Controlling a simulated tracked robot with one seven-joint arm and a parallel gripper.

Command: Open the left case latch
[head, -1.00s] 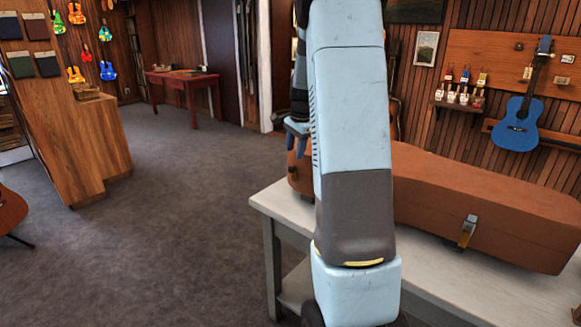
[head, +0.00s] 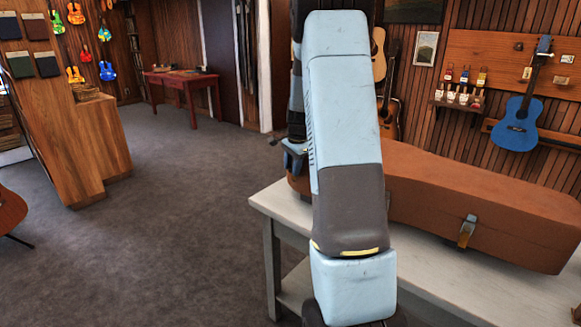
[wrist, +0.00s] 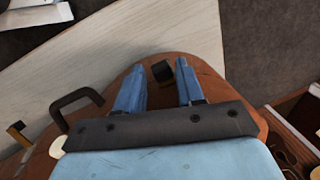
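The brown case (head: 485,200) lies on a pale bench, and its left part is partly behind my arm. A metal latch (head: 466,231) shows on its front at the right; no left latch shows in the head view. My gripper (head: 293,155) is by the case's left end. In the wrist view my gripper (wrist: 160,66) is open, its blue fingers over the case's rounded end (wrist: 205,75). A small dark block (wrist: 162,72) shows between the fingertips; I cannot tell what it is or whether they touch it. A black handle (wrist: 75,103) and a brass-coloured latch (wrist: 17,132) show at the left.
The pale bench (head: 268,200) carries the case. A blue ukulele (head: 518,125) and a small shelf (head: 465,105) hang on the wall behind. A wooden counter (head: 85,140) and a red table (head: 182,80) stand at the left. The grey floor between is clear.

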